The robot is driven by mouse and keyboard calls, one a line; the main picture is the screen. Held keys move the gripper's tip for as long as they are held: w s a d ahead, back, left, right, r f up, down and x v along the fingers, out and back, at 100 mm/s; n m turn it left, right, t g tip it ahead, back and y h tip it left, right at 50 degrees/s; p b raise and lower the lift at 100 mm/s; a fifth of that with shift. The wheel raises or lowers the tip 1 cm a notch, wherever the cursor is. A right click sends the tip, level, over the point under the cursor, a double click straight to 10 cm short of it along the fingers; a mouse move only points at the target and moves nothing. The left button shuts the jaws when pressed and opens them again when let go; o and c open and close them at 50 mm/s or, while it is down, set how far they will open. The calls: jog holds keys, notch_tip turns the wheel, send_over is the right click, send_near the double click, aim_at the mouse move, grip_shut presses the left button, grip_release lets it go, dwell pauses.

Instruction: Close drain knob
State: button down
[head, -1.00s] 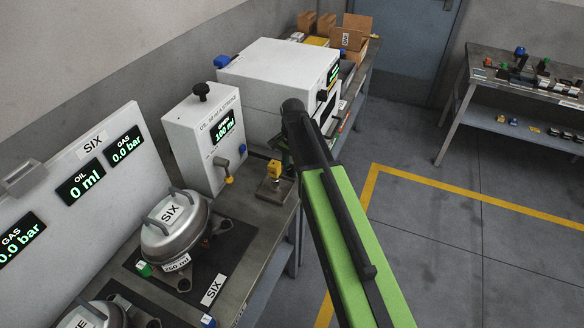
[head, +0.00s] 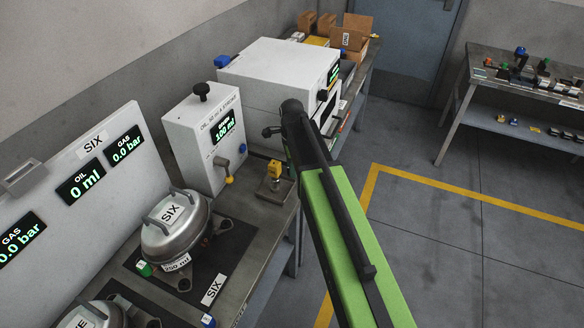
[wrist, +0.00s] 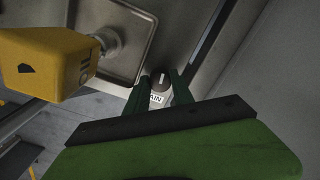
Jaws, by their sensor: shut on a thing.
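A yellow block marked OIL (wrist: 50,65) is close at left in the wrist view. A metal tray (wrist: 112,40) lies behind it. On the bench stand the white oil dispenser (head: 195,140) and a silver compressor (head: 175,235). The floor at right is clear.

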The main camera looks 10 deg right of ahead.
jog(key=shift+s+d, duration=0.15)
dwell(0.4)
jog(key=c, duration=1.1)
grip_release()
jog(key=shift+r+p, duration=0.15)
jog(key=shift+p, duration=0.15)
notch_tip(320, 180, up, 8)
jog(key=p, duration=0.7)
jog(key=shift+p, duration=0.3)
jog(key=shift+f, duration=0.2)
jog(key=shift+s, duration=0.1)
